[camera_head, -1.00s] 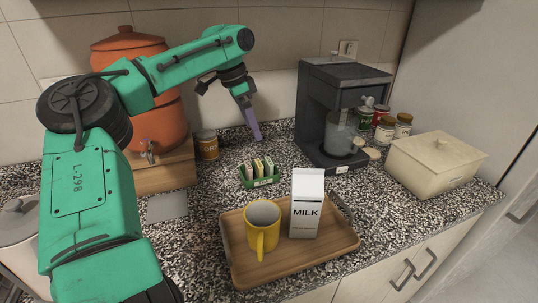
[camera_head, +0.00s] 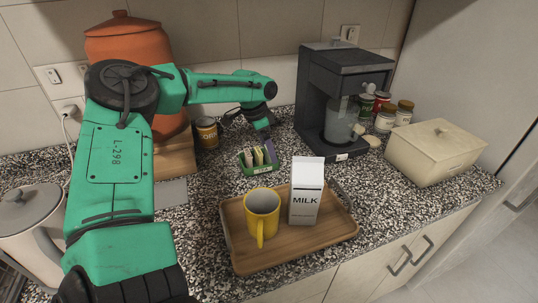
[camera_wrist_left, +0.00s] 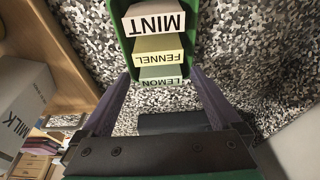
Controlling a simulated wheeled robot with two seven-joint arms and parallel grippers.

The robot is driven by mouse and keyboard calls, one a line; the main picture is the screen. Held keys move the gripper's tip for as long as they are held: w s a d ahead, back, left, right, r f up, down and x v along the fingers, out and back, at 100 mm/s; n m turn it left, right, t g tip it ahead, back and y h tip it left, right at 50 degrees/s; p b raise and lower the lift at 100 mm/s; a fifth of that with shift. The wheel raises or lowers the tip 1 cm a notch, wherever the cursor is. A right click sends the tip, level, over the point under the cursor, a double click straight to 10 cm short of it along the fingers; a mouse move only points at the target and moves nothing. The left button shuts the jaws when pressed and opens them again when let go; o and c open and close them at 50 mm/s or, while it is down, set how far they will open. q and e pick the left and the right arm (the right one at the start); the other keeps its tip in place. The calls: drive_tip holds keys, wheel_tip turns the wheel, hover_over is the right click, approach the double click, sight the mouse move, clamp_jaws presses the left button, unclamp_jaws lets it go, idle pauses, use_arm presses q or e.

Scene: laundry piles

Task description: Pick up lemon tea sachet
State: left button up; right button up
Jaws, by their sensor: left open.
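The lemon tea sachet (camera_wrist_left: 160,78) is pale green and labelled LEMON. It stands in a green holder (camera_wrist_left: 122,42) with the fennel sachet (camera_wrist_left: 160,47) and the mint sachet (camera_wrist_left: 153,20), and is the closest of them to my left gripper (camera_wrist_left: 160,75). That gripper is open, with one purple finger on each side of the lemon sachet. I cannot tell whether the fingers touch it. In the head view, the holder (camera_head: 262,171) stands on the counter behind the tray, and my arm reaches behind it with a purple finger at its right side. My right gripper is not in view.
A wooden tray (camera_head: 295,253) holds a yellow mug (camera_head: 262,212) and a milk carton (camera_head: 305,200) in front of the holder. A coffee machine (camera_head: 335,90) stands to the right. A small can (camera_head: 207,133) and an orange dispenser (camera_head: 125,45) are at the left.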

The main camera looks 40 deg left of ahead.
use_arm(q)
drive_tip(key=shift+a, duration=0.1)
drive_tip(key=shift+c, duration=0.9)
drive_tip(key=c, duration=1.2)
drive_tip(key=shift+r, duration=0.15)
